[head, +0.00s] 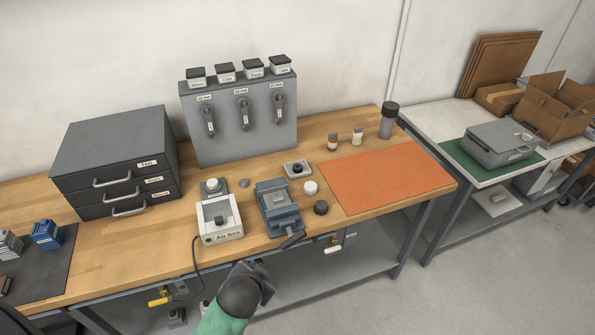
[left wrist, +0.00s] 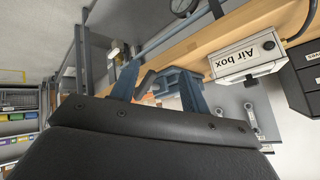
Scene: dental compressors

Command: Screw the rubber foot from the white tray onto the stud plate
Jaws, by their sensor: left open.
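A small white tray (head: 287,174) sits on the wooden bench behind the vise, with a dark round rubber foot (head: 297,169) in it. The blue-grey vise (head: 272,190) stands at the bench's front edge; it also shows in the left wrist view (left wrist: 172,80). I cannot clearly make out the stud plate; a flat piece at the vise jaws is too small to tell. My left gripper (head: 264,277) is in front of the bench edge, below the vise. In the left wrist view its two fingers (left wrist: 160,88) are apart and empty. My right gripper is not in view.
The Air box (head: 220,231) stands left of the vise, with a cable hanging off the front. A white round piece (head: 310,187) and a black round piece (head: 320,207) lie right of the vise. An orange mat (head: 385,180) is clear. Grey drawers (head: 115,160) stand left.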

